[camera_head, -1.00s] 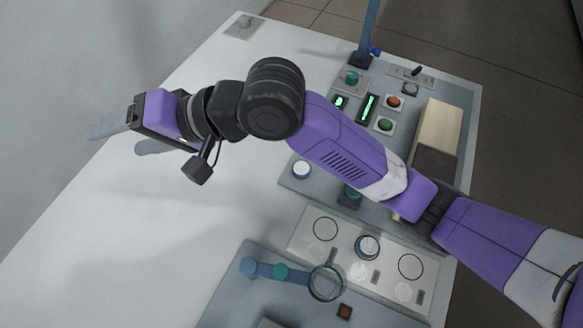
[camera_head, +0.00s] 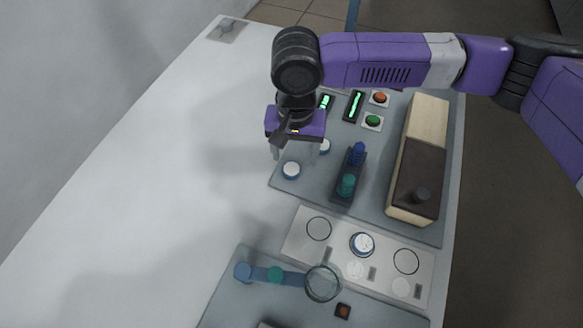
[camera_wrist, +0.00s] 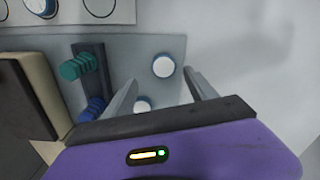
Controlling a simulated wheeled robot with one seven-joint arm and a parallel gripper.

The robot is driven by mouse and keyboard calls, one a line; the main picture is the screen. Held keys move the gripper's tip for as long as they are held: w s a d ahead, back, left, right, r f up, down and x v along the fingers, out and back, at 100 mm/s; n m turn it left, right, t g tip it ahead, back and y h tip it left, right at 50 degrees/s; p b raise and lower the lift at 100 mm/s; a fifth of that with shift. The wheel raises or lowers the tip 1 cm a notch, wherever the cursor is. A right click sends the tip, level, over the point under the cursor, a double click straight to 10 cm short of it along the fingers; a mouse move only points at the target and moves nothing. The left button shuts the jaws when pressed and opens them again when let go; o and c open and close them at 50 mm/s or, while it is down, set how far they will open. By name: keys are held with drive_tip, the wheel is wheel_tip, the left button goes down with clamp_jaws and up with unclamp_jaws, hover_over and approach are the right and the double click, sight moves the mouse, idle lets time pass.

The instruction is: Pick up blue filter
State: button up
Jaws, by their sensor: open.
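A dark rack (camera_head: 343,196) on the grey panel holds a blue ridged piece (camera_head: 357,153), likely the blue filter, and a teal ridged piece (camera_head: 347,185) nearer the front. In the wrist view the blue piece (camera_wrist: 93,110) is at lower left, partly hidden by my gripper body, with the teal piece (camera_wrist: 80,66) above it. My gripper (camera_head: 296,158) is open and empty, left of the rack, fingers pointing down. In the wrist view its fingers (camera_wrist: 163,82) stand on either side of two white-topped round pieces (camera_wrist: 163,66); contact cannot be told.
A wooden block with a dark part (camera_head: 420,160) stands right of the rack. Lit buttons (camera_head: 373,120) sit behind. A pale plate (camera_head: 319,229) with circles and a round piece (camera_head: 362,244) lies in front, near a magnifier ring (camera_head: 323,283). The white table (camera_head: 130,190) is clear at left.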

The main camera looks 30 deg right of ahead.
sight(291, 169)
drive_tip(key=shift+w+a+f+p, duration=0.1)
drive_tip(key=shift+a+f+p, duration=0.1)
drive_tip(key=shift+f, duration=1.15)
drive_tip(key=shift+w+a+f+p, duration=0.1)
drive_tip(key=shift+a+f, duration=0.05)
drive_tip(key=shift+f, duration=1.15)
drive_tip(key=c, duration=1.4)
drive_tip(key=shift+c, duration=0.2)
drive_tip(key=shift+r, duration=0.15)
